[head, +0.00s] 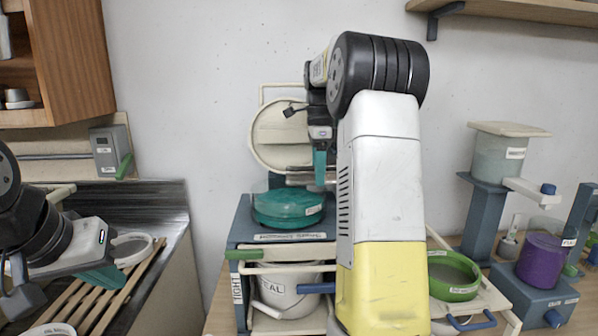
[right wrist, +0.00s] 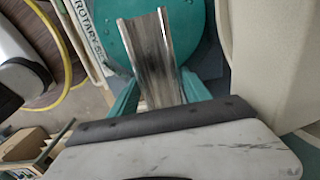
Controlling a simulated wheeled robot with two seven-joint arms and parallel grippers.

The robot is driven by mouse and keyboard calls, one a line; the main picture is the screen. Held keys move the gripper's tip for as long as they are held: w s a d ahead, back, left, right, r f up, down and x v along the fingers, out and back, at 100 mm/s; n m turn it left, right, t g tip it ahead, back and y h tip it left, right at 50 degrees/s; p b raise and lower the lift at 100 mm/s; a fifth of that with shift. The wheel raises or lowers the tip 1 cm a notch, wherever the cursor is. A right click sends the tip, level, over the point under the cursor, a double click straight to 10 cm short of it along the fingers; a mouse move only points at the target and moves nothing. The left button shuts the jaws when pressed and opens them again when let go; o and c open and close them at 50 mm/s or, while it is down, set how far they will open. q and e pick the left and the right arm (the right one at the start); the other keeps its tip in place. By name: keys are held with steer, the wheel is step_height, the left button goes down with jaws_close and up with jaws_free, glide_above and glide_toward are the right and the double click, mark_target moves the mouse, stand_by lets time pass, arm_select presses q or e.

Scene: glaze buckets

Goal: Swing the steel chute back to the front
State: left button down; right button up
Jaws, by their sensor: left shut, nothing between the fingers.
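The steel chute is a shiny channel beneath my right gripper in the head view (head: 300,178). In the right wrist view the chute (right wrist: 153,50) runs upward from between the teal fingers, over a teal round surface. My right gripper (head: 320,168) points down above the rotary sieve's teal bowl (head: 285,210). In the right wrist view its fingers (right wrist: 160,88) lie on either side of the chute; whether they press on it is unclear. My left gripper (head: 108,280) is shut and empty at the far left, over a wooden rack.
A cream round lid (head: 268,135) stands upright behind the sieve. A white labelled bucket (head: 285,292) sits under the sieve stand. A green bowl (head: 455,278) and a purple container (head: 541,262) stand on the right. The slatted rack (head: 130,277) is at the left.

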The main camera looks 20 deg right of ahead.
jaws_close()
steer(key=shift+s, duration=0.1)
steer(key=shift+s+a+n, duration=0.2)
steer(key=shift+s+n, duration=0.5)
steer(key=shift+s, duration=0.1)
steer(key=s+d+n, duration=0.5)
steer(key=s+n, duration=0.3)
steer(key=s+d+n, duration=0.6)
steer(key=s+n, duration=0.2)
steer(key=s, duration=0.1)
steer(key=shift+d+n, duration=0.25)
steer(key=shift+n, duration=0.05)
steer(key=shift+r, duration=0.1)
